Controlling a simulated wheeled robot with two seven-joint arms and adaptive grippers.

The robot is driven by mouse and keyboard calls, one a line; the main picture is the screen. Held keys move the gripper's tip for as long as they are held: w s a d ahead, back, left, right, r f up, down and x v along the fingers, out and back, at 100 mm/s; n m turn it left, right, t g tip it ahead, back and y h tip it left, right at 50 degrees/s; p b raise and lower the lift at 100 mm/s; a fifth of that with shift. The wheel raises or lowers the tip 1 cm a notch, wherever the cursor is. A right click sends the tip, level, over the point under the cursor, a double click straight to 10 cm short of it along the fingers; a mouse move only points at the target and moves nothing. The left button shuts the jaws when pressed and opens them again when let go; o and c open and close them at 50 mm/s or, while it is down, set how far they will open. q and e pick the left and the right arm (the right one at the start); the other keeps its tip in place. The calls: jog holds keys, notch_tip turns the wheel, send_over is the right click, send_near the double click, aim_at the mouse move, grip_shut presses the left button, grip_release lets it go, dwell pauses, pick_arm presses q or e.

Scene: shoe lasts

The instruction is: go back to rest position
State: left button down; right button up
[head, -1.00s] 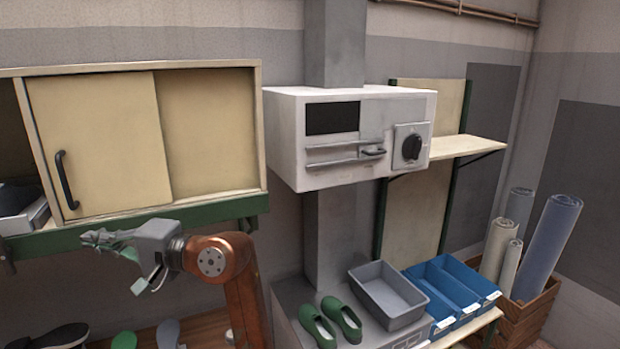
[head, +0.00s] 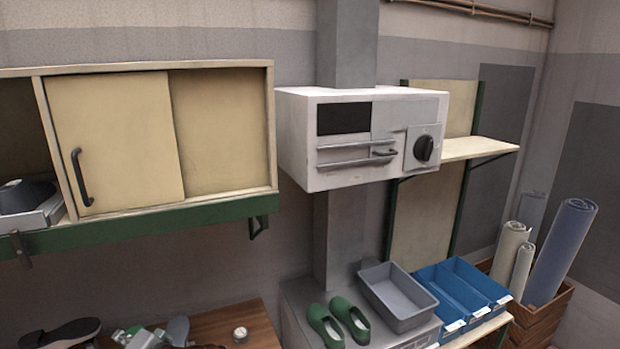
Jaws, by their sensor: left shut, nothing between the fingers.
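My left gripper (head: 124,335) shows only partly, low at the bottom edge of the head view, in front of the wooden bench top. It is shut and empty. Most of its arm is below the picture. My right gripper is not in view.
A cabinet (head: 115,140) with a sliding door hangs at left. A white oven (head: 300,150) is in the middle. Green shoes (head: 325,325), a grey bin (head: 400,300) and blue bins (head: 445,285) stand below it. A dark shoe (head: 65,335) lies at lower left. Rolls (head: 560,250) stand at right.

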pick_arm(q)
jog(key=s+d+f+h, duration=0.1)
jog(key=s+f+h, duration=0.3)
jog(key=f, duration=0.8)
jog(key=s+d+f+h, duration=0.2)
jog(key=s+f, duration=0.3)
jog(key=f, duration=0.7)
jog(key=s+d+f+n+g+h, duration=0.1)
jog(key=s+d+f+h, duration=0.2)
jog(key=s+d+f, duration=0.45)
jog(key=s+d+f+g+h, duration=0.1)
jog(key=s+d+f+h, duration=0.35)
jog(key=s+f, duration=0.55)
notch_tip(320, 180, down, 30)
jog(key=s+d+g+b, duration=0.2)
jog(key=b, duration=0.3)
jog(key=s+f+b, duration=0.2)
jog(key=s+f, duration=0.8)
jog(key=f, duration=0.2)
jog(key=s+f+m+g+b, duration=0.1)
jog(key=s+f+b, duration=0.2)
jog(key=s+f, duration=0.7)
notch_tip(320, 180, down, 4)
jog(key=shift+s+r, duration=0.25)
jog(key=shift+s, duration=0.1)
